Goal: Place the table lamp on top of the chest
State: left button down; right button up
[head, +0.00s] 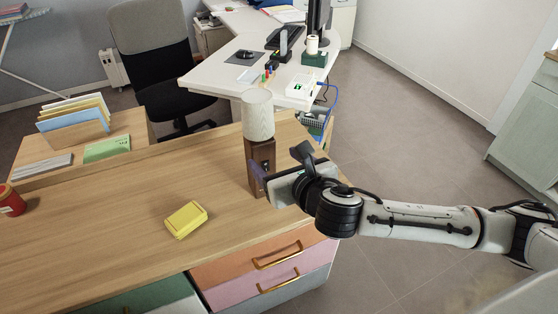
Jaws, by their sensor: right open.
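The table lamp (258,115) has a pale cylindrical shade on a dark brown wooden block base. It stands upright at the back right of the wooden top of the chest (120,235), which has coloured drawers below. My right gripper (281,164) is open just to the right of the lamp's base. One finger overlaps the lower part of the base in the picture; the other is to the right of it. I cannot tell whether a finger touches the lamp. Part of the base is hidden behind the gripper. My left gripper is not in view.
A yellow box (186,219) lies on the chest top, and a red can (11,200) stands at the left edge. Behind are a low wooden surface with a file holder (74,118), an office chair (155,50) and a white desk (220,72). The chest's middle is mostly clear.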

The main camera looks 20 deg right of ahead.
jog(key=s+a+f+m+g+y, duration=0.2)
jog(key=s+a+f+m, duration=0.25)
jog(key=f+m, duration=0.4)
jog(key=s+a+f+m+g+y, duration=0.1)
jog(key=s+a+f+m+g, duration=0.15)
jog(key=s+f+m, duration=0.55)
jog(key=s+d+f+m, duration=0.2)
jog(key=s+f+m, duration=0.3)
jog(key=m, duration=0.4)
jog(key=s+d+f+m+h, duration=0.1)
jog(key=s+d+f+m, duration=0.1)
jog(key=s+f+m, duration=0.3)
jog(key=s+m, duration=0.2)
jog(key=m, duration=0.2)
jog(key=shift+s+d+f, duration=0.25)
jog(key=shift+d+f, duration=0.05)
jog(key=shift+d, duration=0.1)
jog(key=shift+g, duration=0.25)
